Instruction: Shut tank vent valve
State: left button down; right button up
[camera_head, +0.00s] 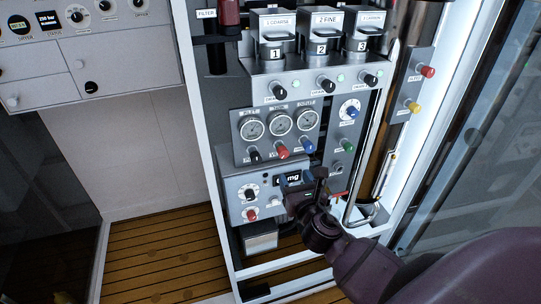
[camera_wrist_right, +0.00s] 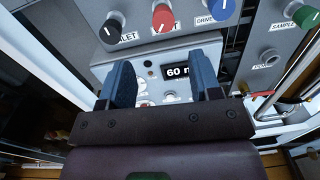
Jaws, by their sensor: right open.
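My right gripper (camera_head: 303,181) is open and empty, in front of the lower part of the panel. In the right wrist view its two blue fingers (camera_wrist_right: 163,80) stand apart before a box with a display reading 60. Above them sit a black knob (camera_wrist_right: 112,28), a red knob (camera_wrist_right: 163,17), a blue knob labelled DRIVE (camera_wrist_right: 221,8) and a green knob labelled SAMPLE (camera_wrist_right: 302,13). In the head view the red knob (camera_head: 283,152) is below the gauges. I cannot read which knob is the tank vent valve. My left gripper is out of view.
Three gauges (camera_head: 280,123) sit above the knob row. Three numbered canisters (camera_head: 321,47) stand higher up. Red (camera_head: 428,72) and yellow (camera_head: 413,106) knobs stick out at the right. A bent metal pipe (camera_head: 374,214) runs right of the gripper.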

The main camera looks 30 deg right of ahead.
aim_at(284, 155)
jog(key=shift+n, duration=0.9)
jog(key=x, duration=1)
jog(key=shift+w+d+f, duration=0.1)
jog(key=shift+w+d, duration=0.2)
jog(key=c, duration=0.9)
